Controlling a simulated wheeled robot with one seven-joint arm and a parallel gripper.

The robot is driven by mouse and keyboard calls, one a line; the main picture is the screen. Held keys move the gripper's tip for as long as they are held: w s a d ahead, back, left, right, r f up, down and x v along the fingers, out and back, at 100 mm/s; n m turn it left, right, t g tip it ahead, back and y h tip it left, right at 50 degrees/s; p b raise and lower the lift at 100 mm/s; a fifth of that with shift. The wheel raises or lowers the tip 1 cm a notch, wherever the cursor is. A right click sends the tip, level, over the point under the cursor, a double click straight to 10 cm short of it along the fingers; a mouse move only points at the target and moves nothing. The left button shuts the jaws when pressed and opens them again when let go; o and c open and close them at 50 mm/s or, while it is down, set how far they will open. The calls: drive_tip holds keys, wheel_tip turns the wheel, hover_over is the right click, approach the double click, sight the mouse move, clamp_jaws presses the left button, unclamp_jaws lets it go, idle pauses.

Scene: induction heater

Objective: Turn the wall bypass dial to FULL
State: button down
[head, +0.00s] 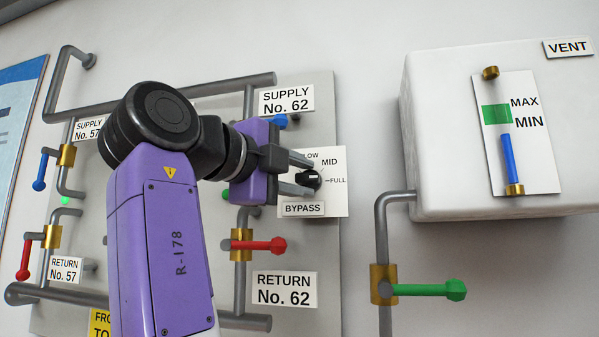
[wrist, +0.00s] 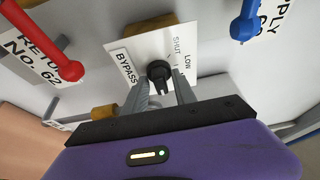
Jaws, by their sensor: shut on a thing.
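The bypass dial is a black round knob (head: 310,179) on a white plate (head: 335,205) marked LOW, MID and FULL, with a BYPASS label below it. My gripper (head: 309,175) reaches in from the left, its two grey fingers above and below the knob, shut on it. In the wrist view the knob (wrist: 159,72) sits between the fingertips of my gripper (wrist: 160,88). SHUT and LOW show there; MID and FULL do not. The knob's pointer is too small and covered to read its setting surely.
A red valve lever (head: 260,245) is below the dial, and a blue lever (head: 278,121) is above it. To the right, a white tank (head: 440,130) juts out, with a green lever (head: 430,289) below. Pipes run behind my arm.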

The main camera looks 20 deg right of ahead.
drive_tip(key=shift+d, duration=0.15)
drive_tip(key=c, duration=1.4)
unclamp_jaws()
drive_tip(key=shift+o, duration=0.2)
drive_tip(key=b+v, duration=0.2)
drive_tip(key=v, duration=0.6)
drive_tip(key=shift+w, duration=0.1)
